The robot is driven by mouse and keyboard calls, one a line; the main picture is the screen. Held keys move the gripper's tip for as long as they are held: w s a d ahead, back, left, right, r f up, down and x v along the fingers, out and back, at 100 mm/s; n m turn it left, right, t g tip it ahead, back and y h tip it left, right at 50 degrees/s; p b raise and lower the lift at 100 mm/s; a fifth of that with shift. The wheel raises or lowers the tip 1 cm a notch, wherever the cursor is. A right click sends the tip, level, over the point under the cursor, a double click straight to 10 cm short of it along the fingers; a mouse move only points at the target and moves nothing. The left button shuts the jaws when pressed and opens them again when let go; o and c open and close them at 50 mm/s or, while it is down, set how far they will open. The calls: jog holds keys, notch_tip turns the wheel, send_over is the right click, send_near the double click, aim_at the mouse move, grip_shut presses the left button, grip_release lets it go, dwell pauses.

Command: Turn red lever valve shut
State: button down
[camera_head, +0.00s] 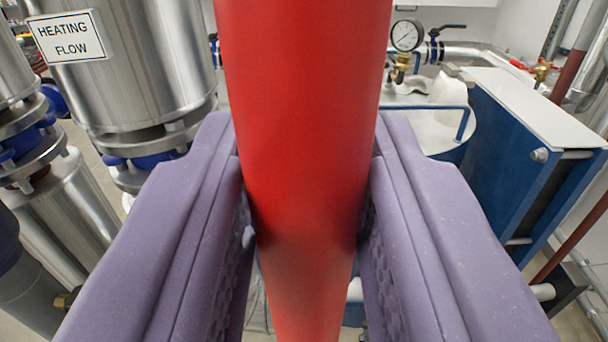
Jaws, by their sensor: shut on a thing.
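The red lever (305,90) fills the middle of the view and runs from the top edge down to the bottom edge. My gripper (306,225) has one purple finger on each side of it and is shut on it. Both finger pads touch the lever's sides, or nearly so, around the middle of the picture. The valve body that the lever belongs to is not in view, so how far the lever is turned cannot be told.
Steel-clad pipes with blue flanges stand at the left, one with a "HEATING FLOW" sign (68,37). A pressure gauge (406,35) stands behind at the upper right. A blue-framed plate exchanger (535,105) with a white top is at the right.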

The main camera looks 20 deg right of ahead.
jog(key=shift+s+d+f+m+b, duration=0.1)
jog(key=shift+d+f+m+b, duration=0.2)
jog(key=shift+b, duration=0.3)
jog(key=shift+s+d+f+m+b, duration=0.1)
jog(key=shift+d+m+b, duration=0.1)
jog(key=shift+d+b, duration=0.3)
jog(key=s+d+f+m+b, duration=0.2)
jog(key=d+f+m+b, duration=0.4)
jog(key=b, duration=1.3)
jog(key=s+d+f+m+b, duration=0.2)
jog(key=d+f+m+b, duration=0.5)
jog(key=b, duration=1.3)
notch_tip(320, 180, down, 3)
jog(key=m, duration=0.3)
jog(key=shift+s+d+m, duration=0.25)
jog(key=shift+d+m, duration=0.05)
jog(key=shift+f, duration=0.1)
jog(key=c, duration=0.9)
grip_release()
